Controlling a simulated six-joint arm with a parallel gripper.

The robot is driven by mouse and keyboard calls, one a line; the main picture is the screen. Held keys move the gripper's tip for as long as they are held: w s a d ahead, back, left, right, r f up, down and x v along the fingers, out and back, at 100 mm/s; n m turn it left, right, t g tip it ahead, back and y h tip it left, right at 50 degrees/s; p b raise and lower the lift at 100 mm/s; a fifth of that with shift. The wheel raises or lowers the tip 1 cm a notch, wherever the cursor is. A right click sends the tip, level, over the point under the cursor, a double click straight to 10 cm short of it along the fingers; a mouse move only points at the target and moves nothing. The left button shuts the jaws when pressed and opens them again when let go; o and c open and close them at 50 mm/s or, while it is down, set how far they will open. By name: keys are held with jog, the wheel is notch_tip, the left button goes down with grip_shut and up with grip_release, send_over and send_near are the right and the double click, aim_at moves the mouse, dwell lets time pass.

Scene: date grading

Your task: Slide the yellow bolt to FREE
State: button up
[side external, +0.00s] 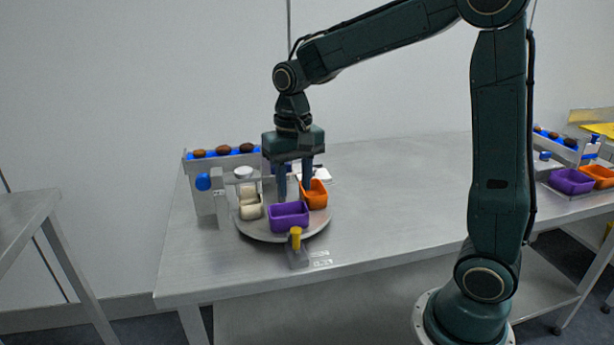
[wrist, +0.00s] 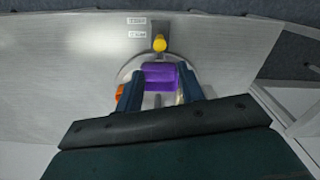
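The yellow bolt (side external: 295,238) stands upright on a small grey mount at the front edge of the round turntable (side external: 258,236). In the wrist view the yellow bolt (wrist: 159,44) shows above the purple bin, near two small white labels (wrist: 136,28) whose text is too small to read. My gripper (side external: 295,194) points down over the turntable, behind the bolt and apart from it. Its two fingers are spread with a gap between them, and nothing shows held. In the wrist view my gripper (wrist: 164,104) has its fingers on either side of the purple bin's lower part.
On the turntable stand a purple bin (side external: 289,216), an orange bin (side external: 315,195) and a cream bin (side external: 250,208). A blue rail with brown dates (side external: 222,150) stands behind at left. A similar station stands far right.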

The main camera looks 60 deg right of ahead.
aim_at(296, 229)
jog(key=shift+f, duration=0.15)
notch_tip(296, 229, down, 14)
jog(key=shift+r, duration=0.25)
dwell(0.4)
